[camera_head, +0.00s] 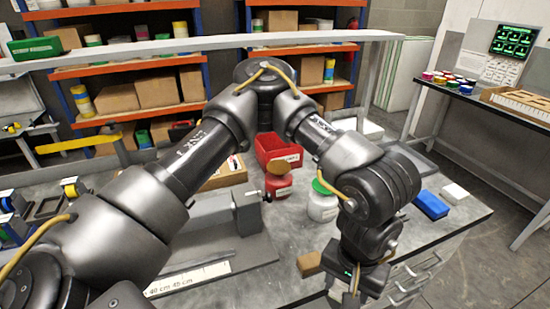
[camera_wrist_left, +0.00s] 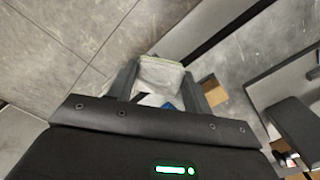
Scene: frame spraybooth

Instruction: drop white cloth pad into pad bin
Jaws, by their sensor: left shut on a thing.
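My left gripper (camera_head: 345,297) is low at the front edge of the grey workbench (camera_head: 440,240), fingers pointing down and partly cut off by the picture's bottom edge. In the left wrist view its two fingers (camera_wrist_left: 160,88) are shut on a pale cloth pad (camera_wrist_left: 161,73), with floor tiles beyond. A red open bin (camera_head: 277,150) with a white label stands at the back of the bench; the label is too small to read, so I cannot tell whether it is the pad bin. My right gripper is not in view.
A brown block (camera_head: 308,263) lies near my gripper. A blue block (camera_head: 431,204) and a white block (camera_head: 455,192) lie at right.

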